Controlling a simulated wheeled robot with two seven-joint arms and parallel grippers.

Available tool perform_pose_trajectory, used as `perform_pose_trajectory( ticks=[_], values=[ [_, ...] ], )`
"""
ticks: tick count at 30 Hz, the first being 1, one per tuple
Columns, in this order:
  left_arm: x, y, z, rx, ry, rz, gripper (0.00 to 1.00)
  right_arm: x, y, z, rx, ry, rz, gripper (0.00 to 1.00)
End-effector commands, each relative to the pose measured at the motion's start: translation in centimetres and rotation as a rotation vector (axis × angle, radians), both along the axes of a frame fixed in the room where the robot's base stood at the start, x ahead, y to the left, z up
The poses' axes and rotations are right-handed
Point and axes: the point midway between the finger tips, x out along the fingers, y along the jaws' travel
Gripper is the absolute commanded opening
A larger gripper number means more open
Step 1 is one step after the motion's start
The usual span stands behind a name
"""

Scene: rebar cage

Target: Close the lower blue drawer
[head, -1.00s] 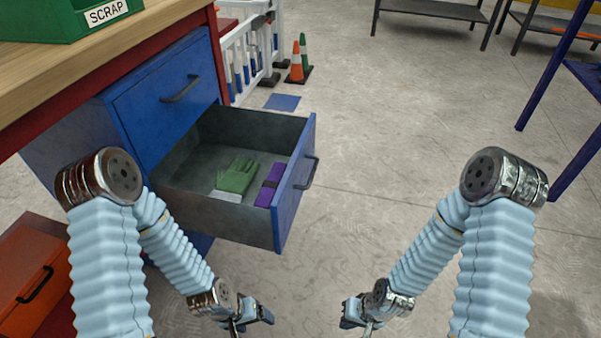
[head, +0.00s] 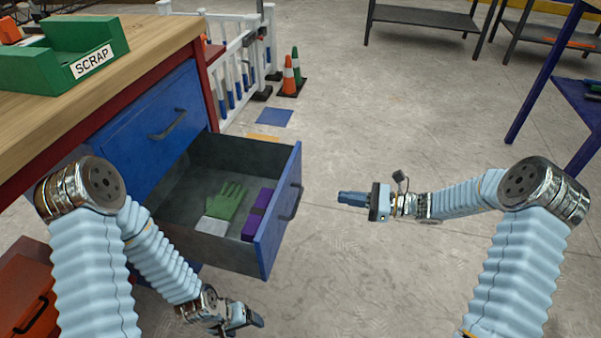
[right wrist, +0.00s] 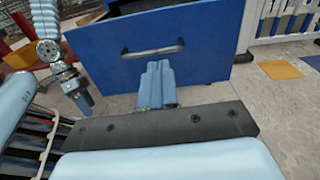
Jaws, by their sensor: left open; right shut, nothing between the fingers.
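The lower blue drawer (head: 277,222) is pulled out from the workbench in the head view. A green glove (head: 226,199) and a purple item (head: 258,214) lie inside it. My right gripper (head: 342,198) is shut and empty, a short way to the right of the drawer front and pointing at it. In the right wrist view, the drawer front with its handle (right wrist: 153,52) is ahead of the shut fingers (right wrist: 156,66); a gap seems to remain. My left gripper (head: 252,324) is open, low in front of the drawer and apart from it.
The shut upper blue drawer (head: 150,125) is above, under a wooden top with a green SCRAP bin (head: 65,52). An orange box (head: 25,290) stands at lower left. Traffic cones (head: 291,75) and a white fence (head: 238,70) are behind.

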Motion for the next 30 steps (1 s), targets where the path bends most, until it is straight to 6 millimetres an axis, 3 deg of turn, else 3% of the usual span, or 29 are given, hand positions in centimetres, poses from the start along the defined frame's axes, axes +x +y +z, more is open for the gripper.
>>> perform_pose_trajectory(
  ticks=[2, 5, 21, 30],
  values=[
    [0.0, 0.0, 0.1, 0.001, 0.000, 0.000, 0.78, 0.7, -0.4, 1.2, 0.042, -0.007, -0.019, 0.00],
    [0.0, 0.0, 0.1, 0.001, 0.000, 0.000, 0.78, 1.1, 0.2, 1.5, 0.054, -0.009, -0.022, 0.00],
    [0.0, 0.0, 0.0, 0.001, 0.000, 0.001, 0.78, 4.1, 10.3, 1.3, 0.049, -0.010, -0.017, 0.00],
    [0.0, 0.0, 0.0, 0.001, 0.000, 0.001, 0.78, 5.0, 12.6, 1.3, 0.048, -0.009, -0.020, 0.00]
  ],
)
